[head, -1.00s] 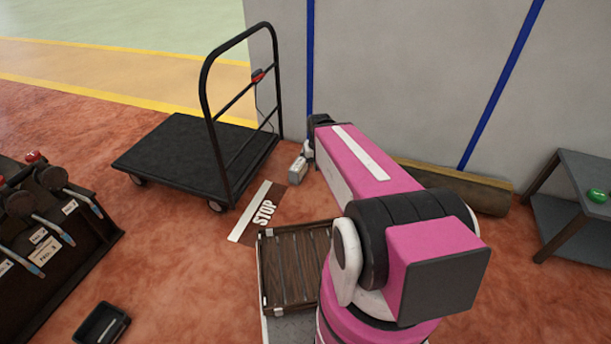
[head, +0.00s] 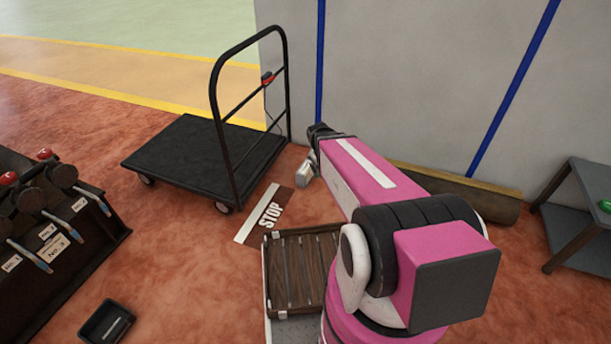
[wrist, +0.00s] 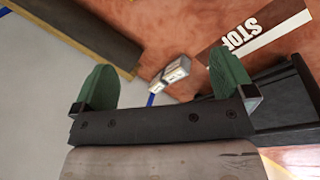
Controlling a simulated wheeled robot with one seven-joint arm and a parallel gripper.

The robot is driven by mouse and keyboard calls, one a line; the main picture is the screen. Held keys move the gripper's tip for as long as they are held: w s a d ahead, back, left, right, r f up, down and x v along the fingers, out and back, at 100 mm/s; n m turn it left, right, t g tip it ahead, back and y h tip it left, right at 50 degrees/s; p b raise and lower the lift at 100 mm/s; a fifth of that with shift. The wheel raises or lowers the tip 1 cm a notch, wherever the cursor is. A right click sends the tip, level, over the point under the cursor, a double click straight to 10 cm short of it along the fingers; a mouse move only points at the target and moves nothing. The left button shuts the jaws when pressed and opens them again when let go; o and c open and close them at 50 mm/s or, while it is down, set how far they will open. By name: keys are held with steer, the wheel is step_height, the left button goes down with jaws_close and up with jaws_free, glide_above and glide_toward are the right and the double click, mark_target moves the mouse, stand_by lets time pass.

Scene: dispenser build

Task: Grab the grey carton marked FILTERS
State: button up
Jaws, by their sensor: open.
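A small pale grey box (wrist: 175,72), which looks like the carton, lies on the red floor near the wall in the wrist view. Its marking is too small to read. My gripper's fingers cannot be made out in the head view.
A black platform trolley (head: 185,155) stands left of the box. A STOP floor sign (head: 268,214) lies in front. A brown beam (head: 460,192) runs along the wall (head: 420,80). A lever bench (head: 40,250) stands at left, a black tray (head: 106,322) near it. A shelf table (head: 585,215) is right.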

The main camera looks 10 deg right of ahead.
steer(key=w+d+f+n+t+h, duration=0.15)
steer(key=w+f+n+h, duration=0.35)
steer(key=w+f, duration=0.75)
steer(key=n+t, duration=0.9)
steer(key=n, duration=1.2)
glide_toward(303, 172)
steer(key=f, duration=0.1)
steer(key=x, duration=1.1)
steer(key=shift+w+a, duration=0.1)
steer(key=shift+a, duration=0.15)
steer(key=shift+r, duration=0.1)
steer(key=c, duration=1.3)
